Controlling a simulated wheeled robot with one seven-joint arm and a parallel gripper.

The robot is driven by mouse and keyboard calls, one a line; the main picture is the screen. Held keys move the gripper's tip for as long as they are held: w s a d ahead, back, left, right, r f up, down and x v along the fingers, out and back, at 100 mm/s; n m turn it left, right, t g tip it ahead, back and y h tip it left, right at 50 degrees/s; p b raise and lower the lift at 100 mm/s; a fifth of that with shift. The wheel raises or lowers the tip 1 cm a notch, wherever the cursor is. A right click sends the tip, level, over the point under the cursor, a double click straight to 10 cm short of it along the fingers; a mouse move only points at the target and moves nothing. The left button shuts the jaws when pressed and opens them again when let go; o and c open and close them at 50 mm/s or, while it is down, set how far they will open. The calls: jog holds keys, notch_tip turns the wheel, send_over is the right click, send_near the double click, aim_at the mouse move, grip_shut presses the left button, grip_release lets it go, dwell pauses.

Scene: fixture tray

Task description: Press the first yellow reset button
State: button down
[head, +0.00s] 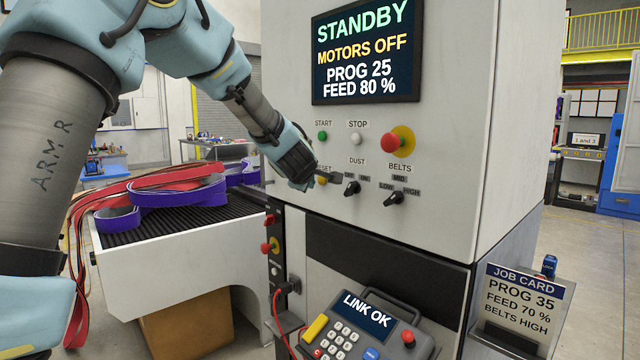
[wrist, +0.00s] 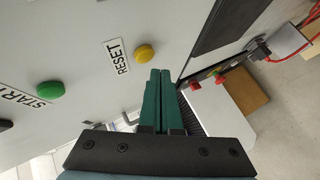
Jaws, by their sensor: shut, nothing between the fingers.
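The yellow reset button (wrist: 145,53) is round and sits on the pale machine panel beside the RESET label (wrist: 118,57) in the wrist view. In the head view, only a bit of the yellow button (head: 322,181) shows by my gripper (head: 328,176), which covers part of the RESET label. My gripper's green fingers (wrist: 160,71) are shut together and empty. In the wrist view their tips appear just right of and below the button, with a small gap in the picture. I cannot tell whether they touch the panel.
The screen (head: 366,50) reads STANDBY, MOTORS OFF. A pendant (head: 363,330) stands below.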

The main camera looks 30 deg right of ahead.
jog(key=shift+s+a+b, duration=0.25)
jog(key=shift+a+b, duration=0.6)
jog(key=shift+a, duration=0.35)
jog(key=shift+s+a+b, duration=0.2)
jog(key=shift+a+b, duration=0.65)
jog(key=shift+a, duration=0.3)
